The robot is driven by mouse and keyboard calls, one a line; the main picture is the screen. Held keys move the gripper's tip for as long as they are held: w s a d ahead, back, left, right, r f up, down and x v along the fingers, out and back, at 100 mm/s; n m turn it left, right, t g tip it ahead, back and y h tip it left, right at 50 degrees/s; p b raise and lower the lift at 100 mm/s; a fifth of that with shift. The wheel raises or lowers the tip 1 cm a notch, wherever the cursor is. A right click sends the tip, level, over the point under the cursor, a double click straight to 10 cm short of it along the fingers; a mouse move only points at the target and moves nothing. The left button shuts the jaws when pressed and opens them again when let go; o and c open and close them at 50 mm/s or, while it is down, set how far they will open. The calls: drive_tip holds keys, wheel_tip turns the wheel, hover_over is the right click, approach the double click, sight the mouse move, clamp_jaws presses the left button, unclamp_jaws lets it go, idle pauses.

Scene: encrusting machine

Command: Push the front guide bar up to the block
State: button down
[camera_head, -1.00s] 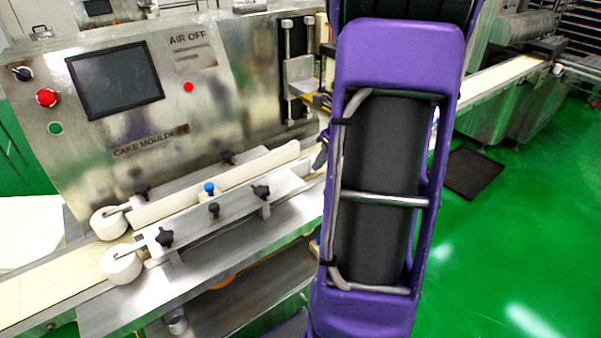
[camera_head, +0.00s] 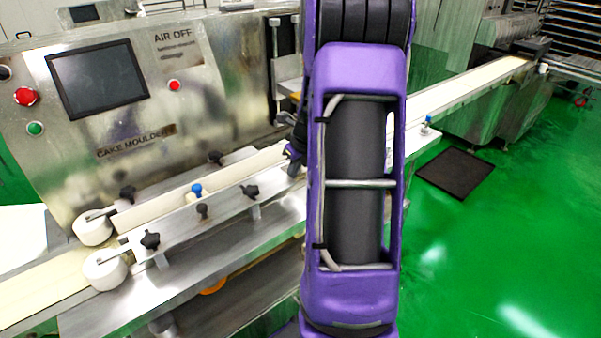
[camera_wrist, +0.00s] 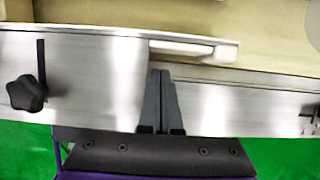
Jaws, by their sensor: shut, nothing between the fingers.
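The front guide bar (camera_head: 228,203) is the nearer of two long bars along the conveyor of the cake moulder, with black knobs and a white roller at its left end. A small blue-topped piece (camera_head: 197,189), perhaps the block, stands between the bars; whether the bar touches it I cannot tell. In the wrist view my gripper (camera_wrist: 162,73) is shut and empty, its tips over the metal ledge, just below a pale bar end (camera_wrist: 195,48). Contact is unclear.
The rear guide bar (camera_head: 150,212) runs behind the front one. A black knob (camera_wrist: 27,93) rises left of my fingers in the wrist view. The machine's panel with a screen (camera_head: 97,78) stands behind. Green floor (camera_head: 480,260) is open at the right.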

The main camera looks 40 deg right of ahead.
sight(284, 170)
drive_tip(key=shift+w, duration=0.8)
drive_tip(key=shift+w+r+p, duration=0.2)
drive_tip(key=shift+w+p, duration=0.4)
drive_tip(key=shift+p, duration=0.15)
drive_tip(key=shift+w+f, duration=0.1)
drive_tip(key=shift+w, duration=0.15)
